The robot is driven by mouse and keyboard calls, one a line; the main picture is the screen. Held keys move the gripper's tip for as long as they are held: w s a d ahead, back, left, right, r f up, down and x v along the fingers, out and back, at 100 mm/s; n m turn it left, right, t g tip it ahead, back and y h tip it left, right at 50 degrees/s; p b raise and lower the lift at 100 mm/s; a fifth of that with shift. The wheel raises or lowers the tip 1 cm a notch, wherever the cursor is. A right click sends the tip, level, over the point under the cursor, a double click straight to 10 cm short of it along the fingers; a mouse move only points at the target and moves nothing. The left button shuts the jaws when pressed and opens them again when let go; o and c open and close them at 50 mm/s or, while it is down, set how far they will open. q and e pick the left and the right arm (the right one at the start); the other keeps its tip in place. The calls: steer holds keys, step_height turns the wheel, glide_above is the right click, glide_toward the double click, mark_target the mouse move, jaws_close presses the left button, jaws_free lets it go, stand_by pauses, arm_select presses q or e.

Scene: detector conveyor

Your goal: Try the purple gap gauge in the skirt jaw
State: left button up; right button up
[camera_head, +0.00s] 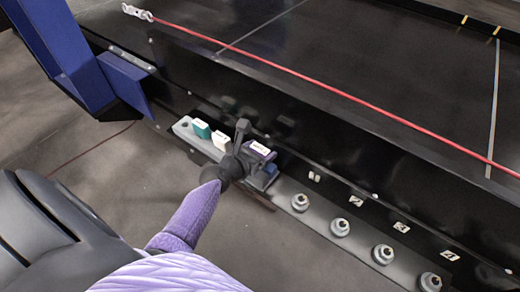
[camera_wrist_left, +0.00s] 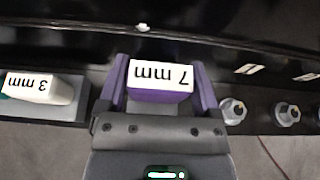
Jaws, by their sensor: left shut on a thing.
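The purple gap gauge (camera_head: 260,149) has a white top label, which reads "7 mm" upside down in the left wrist view (camera_wrist_left: 160,76). My left gripper (camera_wrist_left: 162,90) is shut on it, with a purple finger on each side. In the head view my left gripper (camera_head: 259,164) is at the right end of the grey gauge rack (camera_head: 183,128), close to the black conveyor side. I cannot tell whether the gauge's lower end is still in the rack; the gripper hides it. I cannot pick out the skirt jaw with certainty. My right gripper is not in view.
A teal gauge (camera_head: 201,128) and a white gauge (camera_head: 221,140), marked "3 mm" in the wrist view (camera_wrist_left: 38,88), stand in the rack. Several bolts (camera_head: 340,227) line the grey ledge to the right. A red cord (camera_head: 330,86) runs above the black conveyor side.

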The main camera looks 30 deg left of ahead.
arm_select(q)
steer(key=shift+f+b, duration=1.2)
steer(key=shift+f, duration=0.25)
steer(key=shift+r, duration=0.1)
step_height(320, 180, up, 4)
steer(key=p, duration=0.4)
steer(key=shift+r+p, duration=0.1)
steer(key=shift+p, duration=0.25)
steer(key=shift+f+b, duration=2.05)
steer(key=shift+f, duration=0.15)
steer(key=shift+r, duration=0.1)
step_height(320, 180, up, 7)
steer(key=p, duration=0.7)
steer(key=shift+f, duration=0.2)
